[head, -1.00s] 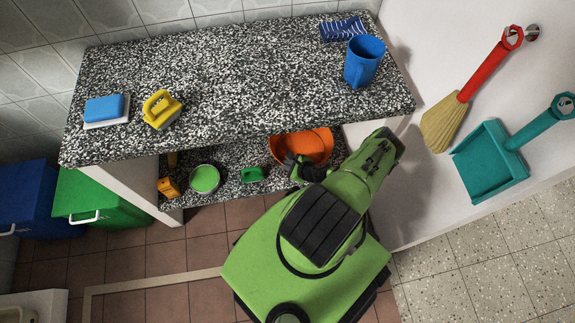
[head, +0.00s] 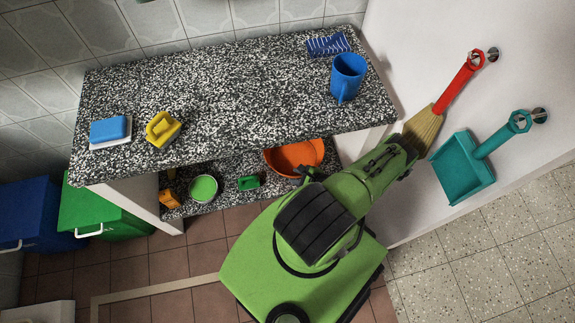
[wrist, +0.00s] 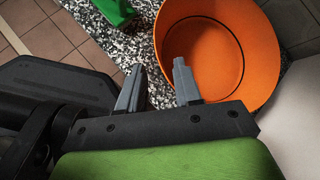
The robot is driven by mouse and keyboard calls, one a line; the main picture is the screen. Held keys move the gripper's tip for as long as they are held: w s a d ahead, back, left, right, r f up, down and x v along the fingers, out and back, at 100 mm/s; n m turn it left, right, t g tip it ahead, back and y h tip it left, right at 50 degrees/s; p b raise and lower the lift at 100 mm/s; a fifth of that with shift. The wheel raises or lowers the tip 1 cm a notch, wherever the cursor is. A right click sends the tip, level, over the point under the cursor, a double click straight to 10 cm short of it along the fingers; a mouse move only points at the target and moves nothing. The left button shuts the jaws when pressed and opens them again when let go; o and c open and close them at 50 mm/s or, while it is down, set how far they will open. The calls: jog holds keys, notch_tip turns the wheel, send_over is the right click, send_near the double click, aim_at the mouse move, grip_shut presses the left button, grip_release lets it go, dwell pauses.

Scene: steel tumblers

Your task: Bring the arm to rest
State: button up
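My arm is folded over my green body in the head view, with its elbow to the right near the counter's front edge. My gripper (wrist: 160,72) shows two grey fingers standing apart with nothing between them in the wrist view. In the head view it is small and dark, in front of the lower shelf near the orange bowl (head: 294,158). In the wrist view the orange bowl (wrist: 215,50) lies just beyond the fingers, and they appear clear of it. No steel tumbler shows.
A broom (head: 424,127) and teal dustpan (head: 464,168) hang close right of my elbow.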

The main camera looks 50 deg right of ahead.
jog(key=shift+v, duration=0.9)
